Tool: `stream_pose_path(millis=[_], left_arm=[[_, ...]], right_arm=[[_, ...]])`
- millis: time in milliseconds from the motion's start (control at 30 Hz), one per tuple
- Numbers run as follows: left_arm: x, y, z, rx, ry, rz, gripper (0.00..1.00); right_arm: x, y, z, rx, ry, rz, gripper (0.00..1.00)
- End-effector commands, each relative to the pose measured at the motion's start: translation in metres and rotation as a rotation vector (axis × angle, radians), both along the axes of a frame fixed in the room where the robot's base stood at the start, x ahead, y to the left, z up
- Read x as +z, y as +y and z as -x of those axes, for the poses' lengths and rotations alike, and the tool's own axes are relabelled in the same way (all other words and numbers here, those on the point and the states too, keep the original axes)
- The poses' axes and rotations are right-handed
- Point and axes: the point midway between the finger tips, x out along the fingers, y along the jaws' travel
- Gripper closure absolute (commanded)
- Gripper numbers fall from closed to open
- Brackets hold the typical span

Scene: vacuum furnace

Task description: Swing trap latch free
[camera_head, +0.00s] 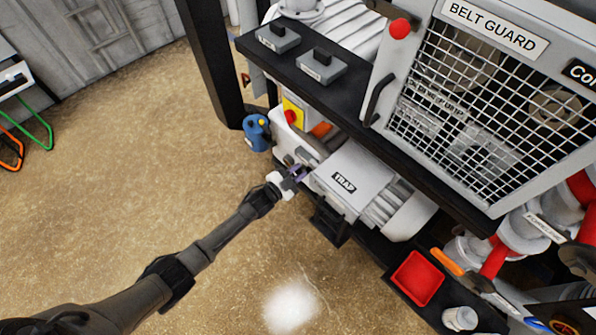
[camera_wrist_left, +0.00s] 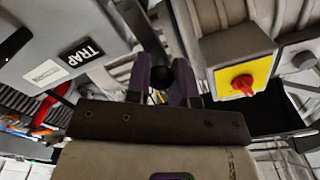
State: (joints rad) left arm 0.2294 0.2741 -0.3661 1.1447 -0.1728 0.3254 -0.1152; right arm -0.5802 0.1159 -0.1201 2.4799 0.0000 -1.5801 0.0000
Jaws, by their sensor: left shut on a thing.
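The grey trap box (camera_head: 352,172), labelled TRAP, sits on the lower shelf under the dark bench top. It also shows at the upper left of the left wrist view (camera_wrist_left: 45,45). The trap latch appears there as a dark rod with a round knob (camera_wrist_left: 164,76), beside the box. My left gripper (camera_head: 296,173) reaches in from the left at the box's left end. In the left wrist view its two purple fingers (camera_wrist_left: 163,82) are shut on the latch, one on each side of the knob. The latch is mostly hidden by the gripper in the head view. My right gripper is not seen.
A yellow switch plate with a red knob (camera_head: 292,114) is close behind the gripper. A blue can (camera_head: 256,132) stands left of the unit. The black bench edge (camera_head: 420,175) and mesh belt guard (camera_head: 480,95) overhang the trap. A red tray (camera_head: 417,278) is at lower right.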

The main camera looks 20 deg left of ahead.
Motion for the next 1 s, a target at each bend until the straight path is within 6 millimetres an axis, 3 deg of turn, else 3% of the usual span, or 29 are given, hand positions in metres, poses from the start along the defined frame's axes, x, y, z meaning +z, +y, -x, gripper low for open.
stream_pose_path(millis=[333,367,600,867,1000], left_arm=[[0.000,0.001,0.000,0.001,0.001,0.002,1.00],[0.000,0.001,0.000,0.002,0.002,0.001,0.76],[0.000,0.001,0.000,0.001,0.002,0.000,0.53],[0.000,0.001,0.001,0.001,0.001,0.001,0.52],[0.000,0.005,0.011,0.001,0.003,0.000,0.52]], right_arm=[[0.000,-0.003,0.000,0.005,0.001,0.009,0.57],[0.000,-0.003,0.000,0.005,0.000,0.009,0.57],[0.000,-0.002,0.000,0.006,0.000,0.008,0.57],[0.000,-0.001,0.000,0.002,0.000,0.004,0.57],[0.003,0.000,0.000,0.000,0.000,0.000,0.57]])
